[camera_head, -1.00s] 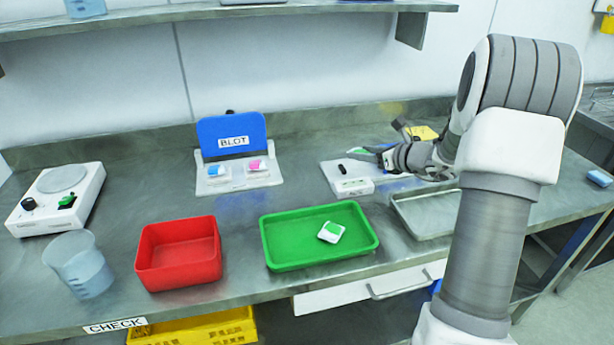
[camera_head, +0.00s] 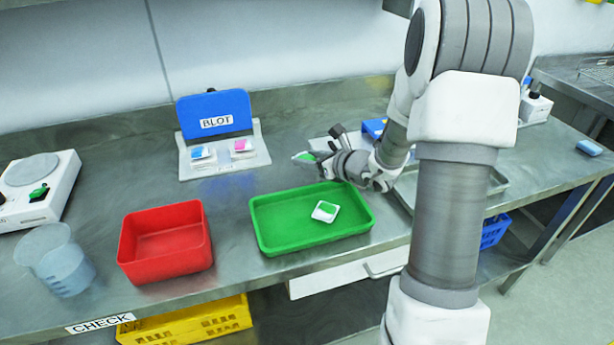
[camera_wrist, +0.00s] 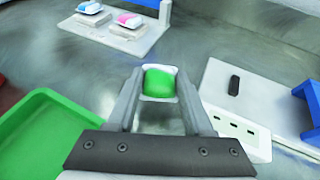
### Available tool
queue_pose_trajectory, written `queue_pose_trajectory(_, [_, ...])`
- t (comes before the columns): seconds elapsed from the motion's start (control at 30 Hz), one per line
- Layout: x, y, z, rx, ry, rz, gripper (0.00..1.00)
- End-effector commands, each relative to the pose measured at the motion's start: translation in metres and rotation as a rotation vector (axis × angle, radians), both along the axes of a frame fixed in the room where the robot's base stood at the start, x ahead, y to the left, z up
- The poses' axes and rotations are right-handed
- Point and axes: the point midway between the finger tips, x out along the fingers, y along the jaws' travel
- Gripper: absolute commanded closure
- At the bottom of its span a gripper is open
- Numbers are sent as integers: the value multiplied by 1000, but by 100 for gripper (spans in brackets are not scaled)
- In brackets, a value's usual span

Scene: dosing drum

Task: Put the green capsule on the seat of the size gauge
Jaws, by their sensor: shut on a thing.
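My gripper (camera_head: 303,158) is shut on a green capsule with a white rim; the wrist view shows the capsule (camera_wrist: 160,82) between the two fingers (camera_wrist: 158,95). It is held above the bench, between the BLOT stand and a white device. This white device (camera_wrist: 232,122) has a black peg, small dark marks on its front and a blue part at its right; it may be the size gauge, but I see no label. In the head view my gripper and arm hide most of it. Another green-and-white capsule (camera_head: 325,211) lies in the green tray (camera_head: 268,240).
The BLOT stand (camera_head: 190,172) holds a blue and a pink capsule at the back left. A red bin (camera_head: 135,255), a beaker (camera_head: 55,262) and a white dial device (camera_head: 62,190) stand left. Bare bench lies between the BLOT stand and the white device.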

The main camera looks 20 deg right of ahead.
Motion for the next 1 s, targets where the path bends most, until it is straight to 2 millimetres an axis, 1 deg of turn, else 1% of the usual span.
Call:
queue_pose_trajectory(0.03, [-1,4,-3,0,0,1,100])
queue_pose_trajectory(0.17, [-2,6,-9,0,1,-1,100])
queue_pose_trajectory(0.4, [-2,6,-43,1,2,-1,100])
queue_pose_trajectory(0.67, [-2,6,-43,-1,-1,-1,100])
queue_pose_trajectory(0.83, [-2,6,-48,-1,-1,-1,100])
queue_pose_trajectory(0.87, [-2,6,-47,-1,-1,-1,43])
queue_pose_trajectory(0.9, [-2,6,-46,0,0,-1,36])
queue_pose_trajectory(1.0, [-2,6,-46,0,0,-1,36])
